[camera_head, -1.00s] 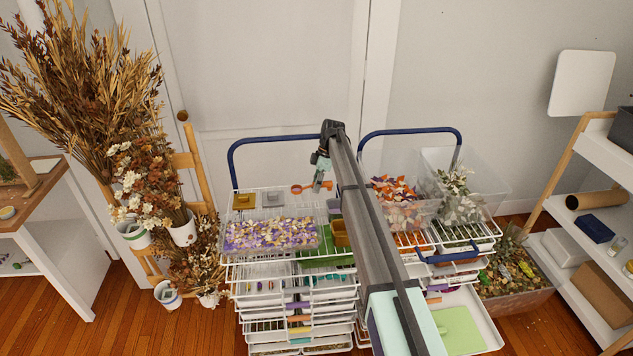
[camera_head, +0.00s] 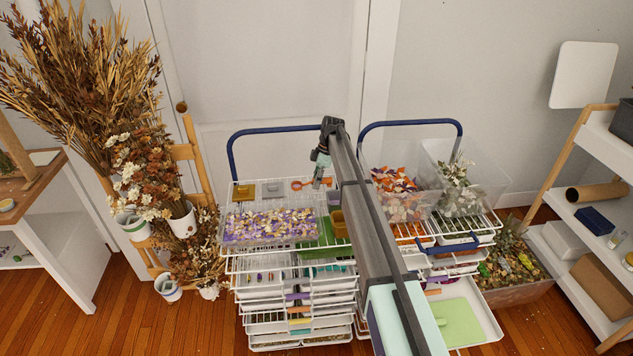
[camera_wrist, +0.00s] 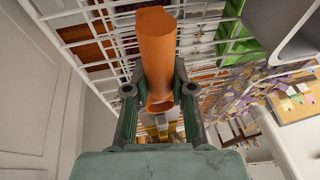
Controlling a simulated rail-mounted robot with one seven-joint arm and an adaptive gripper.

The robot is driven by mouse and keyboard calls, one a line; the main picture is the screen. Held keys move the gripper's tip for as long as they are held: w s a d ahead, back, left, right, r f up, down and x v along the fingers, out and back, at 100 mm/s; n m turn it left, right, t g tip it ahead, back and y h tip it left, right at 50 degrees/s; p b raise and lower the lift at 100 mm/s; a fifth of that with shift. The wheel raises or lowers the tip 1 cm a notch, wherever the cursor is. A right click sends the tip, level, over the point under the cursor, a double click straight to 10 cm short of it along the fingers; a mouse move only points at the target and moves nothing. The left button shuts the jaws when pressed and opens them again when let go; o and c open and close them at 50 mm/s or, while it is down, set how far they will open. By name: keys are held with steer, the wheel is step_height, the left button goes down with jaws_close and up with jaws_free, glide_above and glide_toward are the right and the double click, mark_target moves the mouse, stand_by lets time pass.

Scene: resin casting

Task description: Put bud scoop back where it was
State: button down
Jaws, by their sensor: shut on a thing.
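The orange bud scoop (camera_head: 297,185) is above the back right part of the left cart's top wire rack (camera_head: 277,180), near the small tins. My gripper (camera_head: 318,184) holds it by the handle, with the bowl end to the left. In the wrist view, my gripper's fingers (camera_wrist: 160,72) close on both sides of the orange scoop handle (camera_wrist: 158,42), with wire grid behind it. I cannot tell whether the scoop touches the rack.
A gold tin (camera_head: 244,192) and a grey tin (camera_head: 272,189) sit to the left. A clear tray of purple and cream petals (camera_head: 270,227) lies in front, beside a mustard container (camera_head: 339,223). Clear bins with orange petals (camera_head: 395,181) and white flowers (camera_head: 460,195) stand right.

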steer(key=shift+s+d+f+b, duration=0.1)
steer(key=shift+s+f+b, duration=0.1)
steer(key=shift+f, duration=0.3)
steer(key=shift+s+f+b, duration=0.1)
steer(key=shift+f+b, duration=0.1)
steer(key=shift+f, duration=0.25)
steer(key=c, duration=0.9)
jaws_free()
steer(key=shift+w+f, duration=0.15)
steer(key=shift+f, duration=0.05)
steer(key=shift+r, duration=0.15)
steer(key=shift+w+r, duration=0.15)
steer(key=shift+r, duration=0.05)
steer(key=shift+w+r, duration=0.1)
steer(key=shift+r, duration=0.1)
steer(key=v, duration=1.1)
steer(key=shift+r, duration=0.25)
